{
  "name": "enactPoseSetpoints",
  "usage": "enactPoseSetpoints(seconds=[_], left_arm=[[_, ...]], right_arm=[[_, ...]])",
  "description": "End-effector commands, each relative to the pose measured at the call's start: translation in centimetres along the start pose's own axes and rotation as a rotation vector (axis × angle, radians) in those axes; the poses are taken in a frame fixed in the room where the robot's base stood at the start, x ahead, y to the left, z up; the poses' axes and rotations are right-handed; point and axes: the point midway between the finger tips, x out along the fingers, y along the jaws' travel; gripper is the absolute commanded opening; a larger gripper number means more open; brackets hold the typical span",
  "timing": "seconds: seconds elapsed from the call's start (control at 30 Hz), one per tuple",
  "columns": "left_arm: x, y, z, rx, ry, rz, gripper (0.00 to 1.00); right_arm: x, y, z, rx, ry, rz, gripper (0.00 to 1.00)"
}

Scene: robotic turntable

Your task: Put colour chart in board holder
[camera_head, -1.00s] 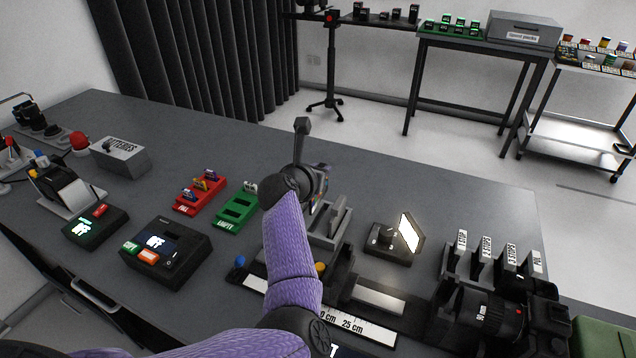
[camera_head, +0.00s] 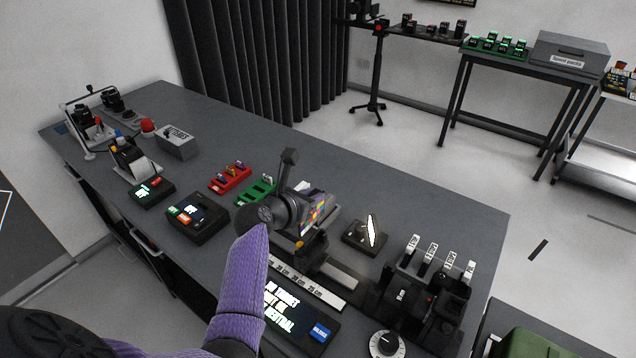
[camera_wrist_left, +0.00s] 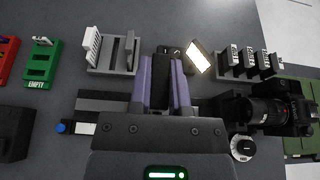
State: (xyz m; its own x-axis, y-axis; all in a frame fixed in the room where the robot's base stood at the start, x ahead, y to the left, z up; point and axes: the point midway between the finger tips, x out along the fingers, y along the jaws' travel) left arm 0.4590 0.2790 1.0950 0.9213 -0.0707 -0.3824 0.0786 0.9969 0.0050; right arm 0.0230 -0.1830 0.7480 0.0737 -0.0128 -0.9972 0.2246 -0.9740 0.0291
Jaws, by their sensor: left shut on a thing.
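My left gripper (camera_head: 300,212) is shut on the colour chart (camera_head: 319,214), a small board with coloured patches. The chart stands upright in the head view, just right of my dark wrist. In the left wrist view the two fingers (camera_wrist_left: 164,88) are close together; the chart is edge-on or hidden between them. A black mount on the ruler rail (camera_head: 310,246) lies just below the gripper in the head view; I cannot tell whether the chart touches it. A grey slotted rack (camera_wrist_left: 110,67) stands left of the fingers in the wrist view. My right gripper is not seen.
A lit panel (camera_head: 369,231) stands right of the gripper. A camera (camera_wrist_left: 275,110) and several labelled upright cards (camera_head: 430,253) are further right. Green (camera_head: 256,191) and red (camera_head: 230,178) trays lie to the left. The table's far side (camera_head: 400,185) is clear.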

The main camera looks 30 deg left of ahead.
Motion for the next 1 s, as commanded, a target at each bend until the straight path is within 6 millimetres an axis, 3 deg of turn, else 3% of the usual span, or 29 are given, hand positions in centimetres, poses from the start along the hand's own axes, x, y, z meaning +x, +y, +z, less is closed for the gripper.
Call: enactPoseSetpoints(seconds=[0.23, 0.37, 0.7, 1.0], left_arm=[[0.1, 0.0, -0.1, 0.000, 0.000, 0.000, 0.00], [-0.1, 0.0, 0.2, -0.003, 0.000, -0.002, 0.00], [1.9, 0.0, -4.4, -0.002, 0.001, 0.000, 0.00], [2.3, 0.0, -5.5, -0.002, 0.000, -0.001, 0.00]], right_arm=[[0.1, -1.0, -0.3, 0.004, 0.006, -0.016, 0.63], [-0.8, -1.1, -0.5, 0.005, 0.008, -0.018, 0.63], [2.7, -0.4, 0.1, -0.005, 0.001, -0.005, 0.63], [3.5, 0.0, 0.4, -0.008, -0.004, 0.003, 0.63]])
